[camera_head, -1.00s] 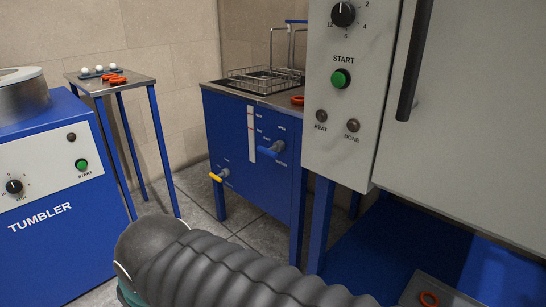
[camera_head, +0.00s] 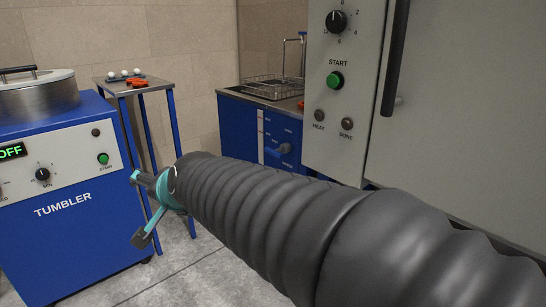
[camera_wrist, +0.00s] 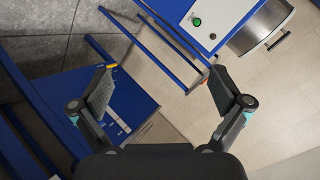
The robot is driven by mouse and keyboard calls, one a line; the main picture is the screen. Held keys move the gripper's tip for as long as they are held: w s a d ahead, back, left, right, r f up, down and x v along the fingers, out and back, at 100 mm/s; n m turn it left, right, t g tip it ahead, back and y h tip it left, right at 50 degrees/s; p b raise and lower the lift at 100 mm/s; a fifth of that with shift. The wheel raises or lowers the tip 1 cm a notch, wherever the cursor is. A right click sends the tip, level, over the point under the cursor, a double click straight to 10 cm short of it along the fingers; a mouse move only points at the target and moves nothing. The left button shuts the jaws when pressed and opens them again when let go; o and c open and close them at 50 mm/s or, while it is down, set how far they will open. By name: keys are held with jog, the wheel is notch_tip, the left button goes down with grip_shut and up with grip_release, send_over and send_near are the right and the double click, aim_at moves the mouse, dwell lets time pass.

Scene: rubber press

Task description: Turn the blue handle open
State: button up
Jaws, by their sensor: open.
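The blue handle (camera_head: 285,149) is a small lever on the front of a blue tank cabinet (camera_head: 237,128), right of a white gauge strip (camera_head: 260,135). It appears in the head view just above my arm. My gripper (camera_head: 142,208) is open and empty, pointing left in the head view, well apart from the handle. In the wrist view my gripper (camera_wrist: 160,70) has its fingers wide apart, with the cabinet (camera_wrist: 80,95) behind the left finger. A bit of the yellow handle (camera_wrist: 112,66) shows by the left fingertip. I cannot make out the blue handle there.
The grey press panel (camera_head: 330,100) stands close on the right. A blue tumbler (camera_head: 60,215) stands on the left. A small table (camera_head: 140,85) with white balls and orange rings is behind. Floor (camera_head: 200,265) is clear between tumbler and my arm.

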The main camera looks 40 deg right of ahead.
jog(key=w+d+r+m+t+h+b, duration=0.1)
jog(key=w+d+r+m+t+h, duration=0.1)
jog(key=w+d+m+h, duration=0.55)
jog(key=w+d+r+m+t+b, duration=0.15)
jog(key=w+d+m, duration=0.35)
jog(key=w+m, duration=0.6)
jog(key=m+g+h+b, duration=0.2)
jog(key=m+g+h, duration=1.1)
jog(key=m, duration=1.2)
send_near(271, 153)
jog(key=shift+g+y, duration=0.25)
jog(key=shift+y, duration=0.4)
jog(key=d, duration=0.3)
jog(key=d+r, duration=0.1)
jog(key=d, duration=0.3)
jog(key=w+d, duration=0.1)
jog(key=d, duration=0.3)
jog(key=shift+r, duration=0.15)
jog(key=c, duration=0.9)
